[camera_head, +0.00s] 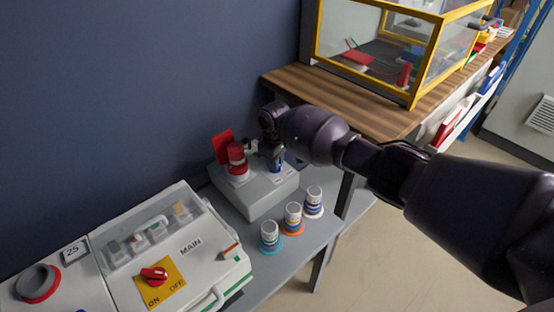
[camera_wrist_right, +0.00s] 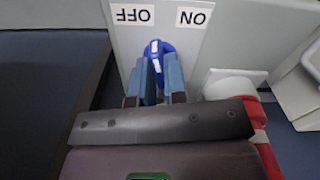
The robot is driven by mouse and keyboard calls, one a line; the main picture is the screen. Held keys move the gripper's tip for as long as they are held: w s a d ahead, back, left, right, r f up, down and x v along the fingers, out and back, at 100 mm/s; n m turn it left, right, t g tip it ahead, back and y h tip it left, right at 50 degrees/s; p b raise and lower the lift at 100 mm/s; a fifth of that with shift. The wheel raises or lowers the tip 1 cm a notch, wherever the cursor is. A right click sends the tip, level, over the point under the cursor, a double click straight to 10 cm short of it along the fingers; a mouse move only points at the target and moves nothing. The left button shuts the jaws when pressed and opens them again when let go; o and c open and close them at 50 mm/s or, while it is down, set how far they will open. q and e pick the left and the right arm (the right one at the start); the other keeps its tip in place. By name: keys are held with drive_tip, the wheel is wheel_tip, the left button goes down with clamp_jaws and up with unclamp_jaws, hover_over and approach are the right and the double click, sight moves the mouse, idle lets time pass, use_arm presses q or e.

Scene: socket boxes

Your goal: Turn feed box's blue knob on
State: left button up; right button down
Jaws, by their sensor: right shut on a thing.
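The feed box (camera_head: 257,190) is a grey box on the grey table against the blue wall. Its blue knob (camera_wrist_right: 158,47) shows in the right wrist view, below and between the OFF label (camera_wrist_right: 133,14) and the ON label (camera_wrist_right: 195,18). The knob carries white marks, and which label it points to is hard to tell. My right gripper (camera_wrist_right: 158,72) is shut on the knob, with a finger on each side. In the head view my right gripper (camera_head: 273,152) reaches down to the box from the right and hides most of the knob. My left gripper is not in view.
A red and white plug (camera_head: 236,158) stands on the feed box beside my gripper. Three small capped containers (camera_head: 292,217) stand in front. The MAIN box (camera_head: 170,255) with a red switch is at left. A yellow-framed clear case (camera_head: 375,45) sits on the wooden bench behind.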

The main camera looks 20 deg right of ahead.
drive_tip(key=m, duration=0.1)
drive_tip(key=m+p, duration=0.1)
drive_tip(key=m, duration=0.1)
drive_tip(key=shift+a+r, duration=0.1)
drive_tip(key=shift+r, duration=0.1)
drive_tip(key=shift+f+m+p, duration=0.1)
drive_tip(key=shift+m+p, duration=0.25)
drive_tip(key=shift+m, duration=0.55)
drive_tip(key=m, duration=0.3)
drive_tip(key=shift+f+m+p, duration=0.1)
drive_tip(key=shift+m+p, duration=0.2)
drive_tip(key=shift+p, duration=0.1)
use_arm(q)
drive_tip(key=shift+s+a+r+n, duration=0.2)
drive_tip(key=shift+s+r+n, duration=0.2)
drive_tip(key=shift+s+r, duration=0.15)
use_arm(e)
drive_tip(key=shift+f+m, duration=0.1)
drive_tip(key=shift+m, duration=1.5)
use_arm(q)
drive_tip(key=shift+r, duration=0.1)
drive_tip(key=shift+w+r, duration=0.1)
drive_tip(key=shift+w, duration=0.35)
use_arm(e)
drive_tip(key=c, duration=1.2)
unclamp_jaws()
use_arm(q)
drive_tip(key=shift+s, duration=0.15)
use_arm(e)
drive_tip(key=shift+o, duration=0.2)
